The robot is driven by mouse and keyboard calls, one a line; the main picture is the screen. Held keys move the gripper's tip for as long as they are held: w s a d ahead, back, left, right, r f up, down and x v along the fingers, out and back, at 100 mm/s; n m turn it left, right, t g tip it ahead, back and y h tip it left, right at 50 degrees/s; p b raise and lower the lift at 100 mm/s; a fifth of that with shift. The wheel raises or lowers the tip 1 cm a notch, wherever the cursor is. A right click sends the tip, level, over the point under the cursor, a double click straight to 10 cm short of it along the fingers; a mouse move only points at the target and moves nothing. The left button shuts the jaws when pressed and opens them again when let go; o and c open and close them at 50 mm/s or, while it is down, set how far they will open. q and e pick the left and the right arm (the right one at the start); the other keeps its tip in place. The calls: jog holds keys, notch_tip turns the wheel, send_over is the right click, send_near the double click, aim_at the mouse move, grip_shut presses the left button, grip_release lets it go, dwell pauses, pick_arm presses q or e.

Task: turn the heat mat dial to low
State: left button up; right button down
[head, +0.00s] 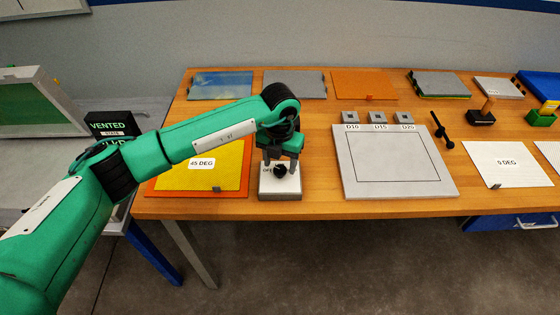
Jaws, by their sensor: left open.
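The heat mat dial is a black knob (280,171) on a small light-grey control box (281,193) near the front edge of the table. The word "OFF" shows to the left of the knob; other marks are too small or hidden. The heat mat appears to be the yellow sheet (228,170) with an orange border, labelled "45 DEG", left of the box. My left gripper (280,163) points down at the knob, with its open fingers on either side of it. I cannot tell whether they touch it. My right gripper is not in view.
A white "0 DEG" sheet (507,172) is farther right. Flat sheets line the table's back. A "VENTED" box (110,124) stands at left.

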pick_arm(q)
jog(key=shift+f, duration=0.75)
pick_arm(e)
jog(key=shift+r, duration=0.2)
